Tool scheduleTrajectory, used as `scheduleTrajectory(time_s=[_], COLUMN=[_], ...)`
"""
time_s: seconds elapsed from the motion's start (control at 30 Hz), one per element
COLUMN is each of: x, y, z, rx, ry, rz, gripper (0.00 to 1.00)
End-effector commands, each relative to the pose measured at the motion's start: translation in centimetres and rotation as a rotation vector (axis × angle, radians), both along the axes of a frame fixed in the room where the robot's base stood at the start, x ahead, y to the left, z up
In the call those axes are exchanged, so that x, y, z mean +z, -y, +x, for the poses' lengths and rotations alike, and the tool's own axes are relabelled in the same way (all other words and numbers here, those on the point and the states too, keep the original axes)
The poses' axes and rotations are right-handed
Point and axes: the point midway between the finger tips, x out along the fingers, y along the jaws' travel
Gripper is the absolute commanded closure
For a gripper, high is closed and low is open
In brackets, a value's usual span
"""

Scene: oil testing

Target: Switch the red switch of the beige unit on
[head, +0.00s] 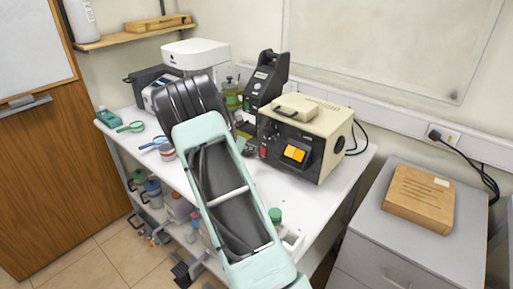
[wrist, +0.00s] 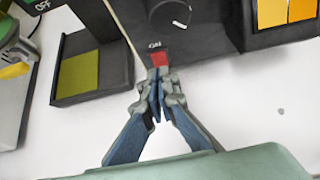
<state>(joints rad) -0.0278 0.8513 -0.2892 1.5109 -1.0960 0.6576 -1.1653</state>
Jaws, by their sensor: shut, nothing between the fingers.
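The beige unit (head: 322,118) stands on the white table, its dark front facing left and toward me. Its red switch (head: 263,152) is low at the left of that front, beside an orange panel (head: 295,153). In the wrist view the red switch (wrist: 160,60) shows just beyond my gripper (wrist: 157,82). The fingers are shut, empty, and point at the switch. Their tips overlap its lower edge in the picture; I cannot tell whether they touch it. In the head view my arm hides part of the table, and the gripper's fingertips are hard to make out.
A black device (head: 266,80) stands behind the unit to the left, and a white machine (head: 195,55) farther left. Magnifiers (head: 132,127) lie at the table's left. A green-capped bottle (head: 275,215) is near the front edge. A grey cabinet (head: 405,245) with a wooden box (head: 420,197) stands at right.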

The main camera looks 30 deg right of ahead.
Motion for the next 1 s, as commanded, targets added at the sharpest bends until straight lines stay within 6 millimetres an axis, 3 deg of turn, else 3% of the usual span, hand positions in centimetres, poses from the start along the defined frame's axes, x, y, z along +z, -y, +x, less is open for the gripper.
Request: scheduleTrajectory(time_s=[0.1, 0.4, 0.6, 1.0], x=[2.4, 6.4, 7.4, 7.5], y=[-1.5, -4.5, -5.2, -5.2], z=[-0.4, -1.5, -1.8, -1.8], rx=[0.000, 0.000, -0.001, -0.001], ry=[0.010, 0.007, 0.003, 0.003], rz=[0.000, -0.001, -0.001, -0.001], gripper=[1.00, 1.00, 1.00, 1.00])
